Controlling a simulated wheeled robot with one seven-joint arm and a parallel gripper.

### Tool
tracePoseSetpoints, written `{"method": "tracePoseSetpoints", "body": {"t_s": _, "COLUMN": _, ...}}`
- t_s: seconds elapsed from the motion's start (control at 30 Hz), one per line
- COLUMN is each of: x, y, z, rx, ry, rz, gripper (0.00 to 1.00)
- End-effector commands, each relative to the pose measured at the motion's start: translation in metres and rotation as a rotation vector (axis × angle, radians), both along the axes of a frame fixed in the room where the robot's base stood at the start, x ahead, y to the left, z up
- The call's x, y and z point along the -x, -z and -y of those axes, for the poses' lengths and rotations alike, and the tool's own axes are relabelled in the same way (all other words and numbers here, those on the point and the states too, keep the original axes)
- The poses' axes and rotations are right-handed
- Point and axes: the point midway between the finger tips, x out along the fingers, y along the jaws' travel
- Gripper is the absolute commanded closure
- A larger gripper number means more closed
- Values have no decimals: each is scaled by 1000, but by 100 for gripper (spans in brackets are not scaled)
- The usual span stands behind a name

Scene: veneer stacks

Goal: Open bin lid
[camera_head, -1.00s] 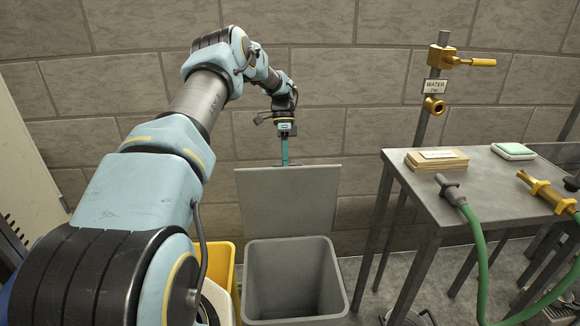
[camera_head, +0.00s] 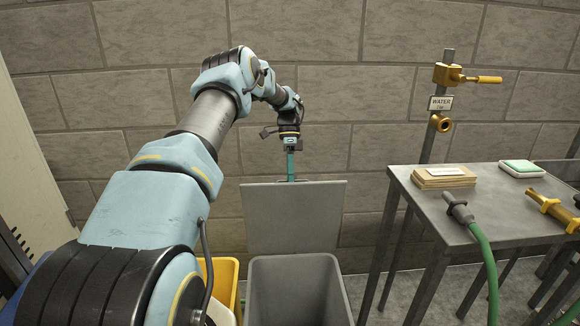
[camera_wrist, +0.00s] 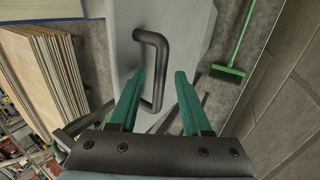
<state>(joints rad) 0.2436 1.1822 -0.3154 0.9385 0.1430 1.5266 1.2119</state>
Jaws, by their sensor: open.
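The grey bin (camera_head: 252,290) stands on the floor, and its inside is visible from above. Its flat grey lid (camera_head: 293,218) stands upright at the back of the bin, against the wall side. My gripper (camera_head: 291,178) is at the top edge of the lid, pointing down. In the wrist view, my gripper (camera_wrist: 160,76) has its two green fingers spread apart. A dark bar handle (camera_wrist: 158,70) on the pale lid panel (camera_wrist: 118,45) lies by the left finger, partly between the fingers. I cannot tell whether a finger touches it.
A yellow bin (camera_head: 226,280) stands left of the grey bin. A metal table (camera_head: 415,205) at right carries a stack of boards (camera_head: 443,178), a green-and-white pad (camera_head: 521,168) and a hose (camera_head: 482,250). A stone wall is close behind. A green broom (camera_wrist: 229,71) shows in the wrist view.

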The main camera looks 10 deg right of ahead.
Motion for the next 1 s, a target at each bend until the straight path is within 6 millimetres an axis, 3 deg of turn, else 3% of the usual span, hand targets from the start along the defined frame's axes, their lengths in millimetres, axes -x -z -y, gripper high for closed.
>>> {"method": "tracePoseSetpoints", "body": {"t_s": 0.5, "x": -38, "y": -68, "z": 6, "rx": 1, "ry": 0, "rz": 2, "gripper": 52}}
{"method": "tracePoseSetpoints", "body": {"t_s": 1.0, "x": -47, "y": -87, "z": 6, "rx": -1, "ry": 0, "rz": 0, "gripper": 52}}
